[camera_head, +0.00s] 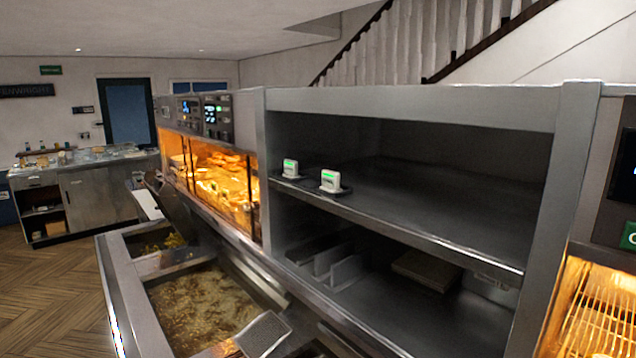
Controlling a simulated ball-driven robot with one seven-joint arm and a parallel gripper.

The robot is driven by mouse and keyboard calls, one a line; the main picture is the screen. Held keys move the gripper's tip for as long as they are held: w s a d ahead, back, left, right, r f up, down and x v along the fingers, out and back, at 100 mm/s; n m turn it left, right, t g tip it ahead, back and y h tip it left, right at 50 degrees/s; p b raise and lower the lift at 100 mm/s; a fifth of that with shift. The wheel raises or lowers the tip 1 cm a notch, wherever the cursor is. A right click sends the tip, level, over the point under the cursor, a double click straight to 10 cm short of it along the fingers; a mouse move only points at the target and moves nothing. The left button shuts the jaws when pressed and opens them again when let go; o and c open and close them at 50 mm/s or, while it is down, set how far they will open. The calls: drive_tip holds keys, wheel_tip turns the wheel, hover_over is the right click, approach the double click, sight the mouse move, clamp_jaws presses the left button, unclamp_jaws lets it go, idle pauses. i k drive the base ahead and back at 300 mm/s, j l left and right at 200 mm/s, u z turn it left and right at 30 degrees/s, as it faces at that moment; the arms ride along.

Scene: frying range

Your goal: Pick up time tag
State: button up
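Two small white tags with green displays, which look like the time tags, stand on the upper steel shelf near its front left. One tag (290,168) is at the left, and the other tag (330,181) is just right of it and nearer. Both stand upright on a dark strip or tray (312,188) at the shelf edge. My gripper is not in view. Nothing is seen touching the tags.
The upper shelf (430,205) is otherwise bare. Below it are upright dividers (345,272) and a flat box (425,270). Fryer vats (205,300) lie in front at lower left. Lit warming cabinets stand left (212,185) and right (590,315).

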sight(331, 180)
drive_tip(key=i+j, duration=0.55)
drive_tip(key=j, duration=0.15)
drive_tip(key=i+j+u, duration=0.1)
drive_tip(key=i+j, duration=0.4)
drive_tip(key=j, duration=0.2)
drive_tip(key=i+j, duration=0.6)
drive_tip(key=j, duration=0.1)
